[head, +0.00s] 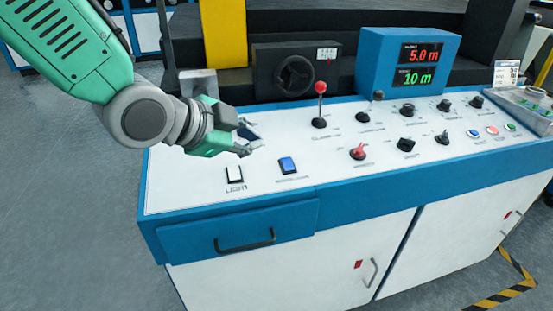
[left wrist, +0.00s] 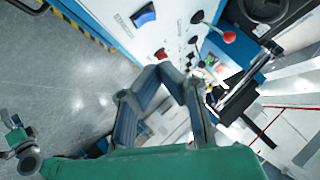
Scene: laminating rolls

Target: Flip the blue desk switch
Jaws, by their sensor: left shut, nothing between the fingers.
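The blue desk switch (head: 288,165) is a small blue rocker on the white top of the control desk (head: 200,194). It also shows at the top of the left wrist view (left wrist: 144,15). My left gripper (head: 252,148) is above the desk's left part, a little left of and behind the blue switch in the head view. Its fingers are shut and empty, and their tips (left wrist: 161,72) come together in the left wrist view. They look apart from the switch. My right gripper does not show.
A white rocker switch (head: 235,174) is left of the blue one. A red-knobbed lever (head: 320,100), a red toggle (head: 358,152) and several black knobs stand to the right. A black handwheel unit (head: 283,72) and a blue display box (head: 408,62) are behind.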

